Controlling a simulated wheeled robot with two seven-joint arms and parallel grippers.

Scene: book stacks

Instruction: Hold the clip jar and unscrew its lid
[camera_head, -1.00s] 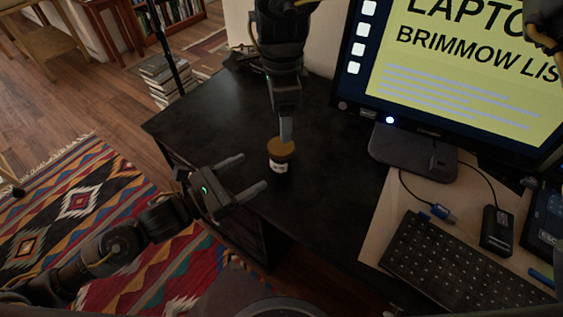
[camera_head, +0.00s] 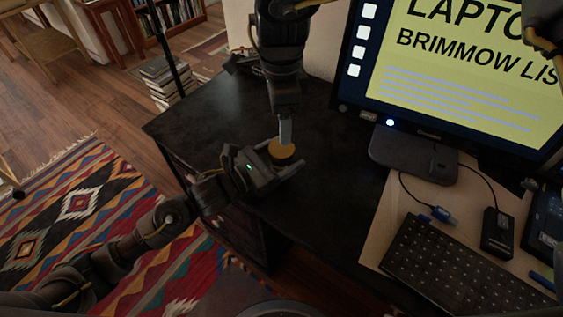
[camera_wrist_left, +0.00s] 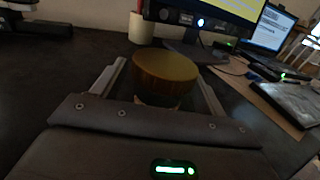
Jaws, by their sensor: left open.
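The clip jar stands upright on the black desk, and its round mustard-brown lid (camera_head: 282,150) is on it. In the left wrist view the wide lid (camera_wrist_left: 165,70) hides most of the jar body (camera_wrist_left: 158,100). My left gripper (camera_head: 286,155) is open, with one finger on each side of the jar. Its fingers (camera_wrist_left: 163,78) show apart from the jar in the wrist view. My right gripper (camera_head: 285,132) points down from above, its finger tips at the lid's far edge. I cannot tell whether it touches the lid or how its jaws stand.
A monitor (camera_head: 460,60) on its stand (camera_head: 410,155) is to the right. A keyboard (camera_head: 455,265), cables and a small black box (camera_head: 497,233) lie on the right.

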